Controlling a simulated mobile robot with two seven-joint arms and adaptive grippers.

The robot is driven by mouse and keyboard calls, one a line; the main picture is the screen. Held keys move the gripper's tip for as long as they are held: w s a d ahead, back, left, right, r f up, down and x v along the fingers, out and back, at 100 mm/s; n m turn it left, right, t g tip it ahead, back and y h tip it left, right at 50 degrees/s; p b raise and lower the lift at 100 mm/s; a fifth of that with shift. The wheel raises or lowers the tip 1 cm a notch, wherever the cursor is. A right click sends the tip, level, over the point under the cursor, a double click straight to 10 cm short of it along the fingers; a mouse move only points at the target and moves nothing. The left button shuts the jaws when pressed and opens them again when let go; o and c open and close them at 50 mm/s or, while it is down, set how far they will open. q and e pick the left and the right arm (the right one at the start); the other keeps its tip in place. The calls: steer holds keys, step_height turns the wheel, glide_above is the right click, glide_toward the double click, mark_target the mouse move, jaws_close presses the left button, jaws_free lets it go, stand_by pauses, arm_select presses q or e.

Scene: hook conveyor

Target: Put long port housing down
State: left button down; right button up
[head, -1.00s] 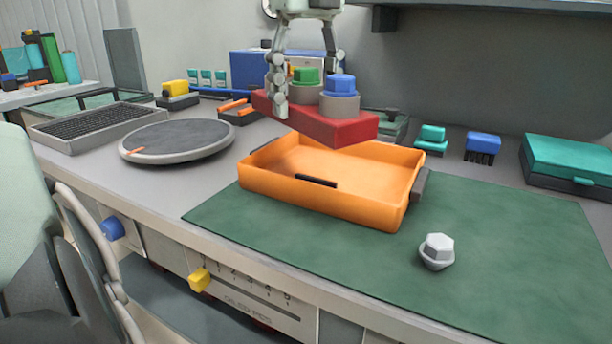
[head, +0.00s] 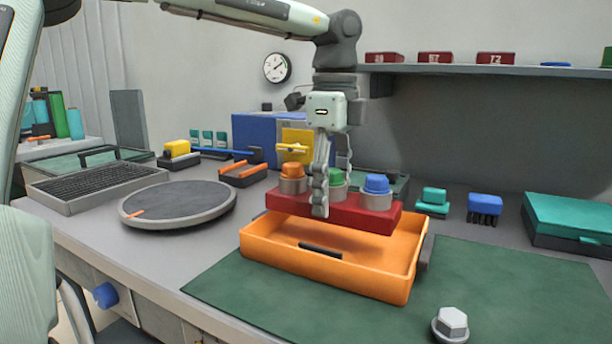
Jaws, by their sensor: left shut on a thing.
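The long port housing (head: 355,218) is a red block with three grey ports holding an orange plug (head: 293,170), a green plug (head: 334,178) and a blue plug (head: 377,184). My left gripper (head: 320,200) comes down from above and is shut on the housing near its middle. The housing is over the back part of an orange tray (head: 345,277). Whether its underside touches the tray is hidden. My right gripper does not show.
A green mat (head: 520,290) lies under the tray, with a grey hex-topped piece (head: 452,323) at the front. A round grey turntable (head: 178,204) is at left. A teal case (head: 570,190) and a blue brush (head: 485,205) stand at right.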

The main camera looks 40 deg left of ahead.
arm_select(q)
steer(key=shift+w+d+f, duration=0.2)
steer(key=shift+w, duration=0.3)
steer(key=shift+w+d+f, duration=0.15)
steer(key=shift+w+d, duration=0.05)
steer(key=shift+w, duration=0.25)
steer(key=shift+w+f, duration=0.2)
step_height(320, 180, down, 3)
steer(key=shift+f, duration=0.45)
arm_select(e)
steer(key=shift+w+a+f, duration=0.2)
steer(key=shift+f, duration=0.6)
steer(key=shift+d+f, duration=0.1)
arm_select(q)
steer(key=shift+f, duration=0.1)
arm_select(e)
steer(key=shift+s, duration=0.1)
